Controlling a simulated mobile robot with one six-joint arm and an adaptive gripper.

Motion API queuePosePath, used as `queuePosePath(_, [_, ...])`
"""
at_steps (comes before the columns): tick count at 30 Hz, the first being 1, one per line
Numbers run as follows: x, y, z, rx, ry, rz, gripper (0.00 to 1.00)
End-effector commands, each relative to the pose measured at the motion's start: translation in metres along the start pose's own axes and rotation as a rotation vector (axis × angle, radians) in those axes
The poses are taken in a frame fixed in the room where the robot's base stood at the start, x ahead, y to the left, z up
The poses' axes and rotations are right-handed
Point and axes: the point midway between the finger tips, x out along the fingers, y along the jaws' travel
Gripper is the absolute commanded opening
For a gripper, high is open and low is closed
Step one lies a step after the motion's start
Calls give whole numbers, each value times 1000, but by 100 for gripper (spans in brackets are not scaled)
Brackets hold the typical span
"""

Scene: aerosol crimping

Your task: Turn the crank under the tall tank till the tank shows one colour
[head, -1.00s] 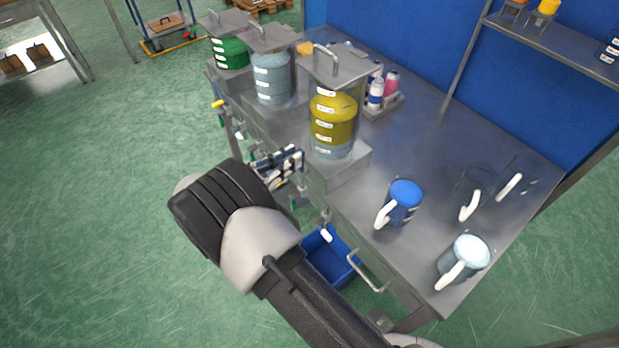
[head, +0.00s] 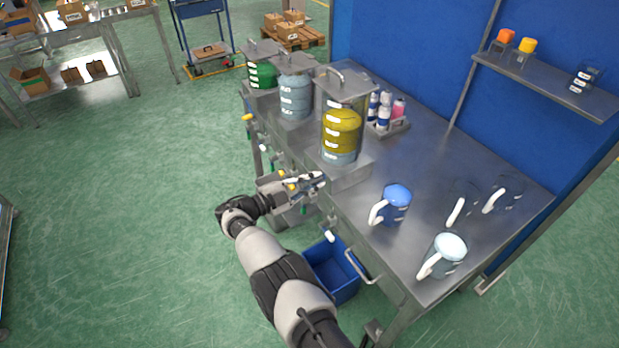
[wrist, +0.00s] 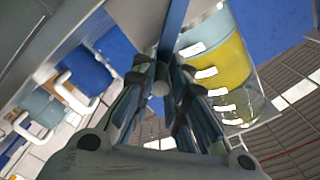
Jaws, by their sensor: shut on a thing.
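The tall tank (head: 341,130) is clear, with a flat lid and handle, and stands on a block at the table's front edge. It shows a thick yellow layer over a thin pale blue layer. In the wrist view the tank (wrist: 222,68) appears tilted at upper right. My gripper (head: 308,184) is at the table's front edge below the tank. In the wrist view my gripper (wrist: 160,82) has its fingers close around a small pale round knob (wrist: 160,89), apparently the crank's handle. The rest of the crank is mostly hidden by the fingers.
Two shorter tanks, pale blue (head: 295,98) and green (head: 262,74), stand further back. A blue jug (head: 396,203), a pale jug (head: 447,252) and two clear jugs stand at right. A blue bin (head: 334,275) sits below the table edge. A bottle rack (head: 390,127) is behind the tank.

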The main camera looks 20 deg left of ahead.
Motion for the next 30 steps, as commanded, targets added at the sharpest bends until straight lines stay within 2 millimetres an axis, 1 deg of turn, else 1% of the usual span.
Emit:
queuePosePath(9, [0,4,2,76,0,-2,0])
queuePosePath(23, [0,5,3,83,-2,-1,0])
queuePosePath(24, [0,5,3,83,-2,-1,15])
queuePosePath(30, [0,5,3,82,-2,-1,29])
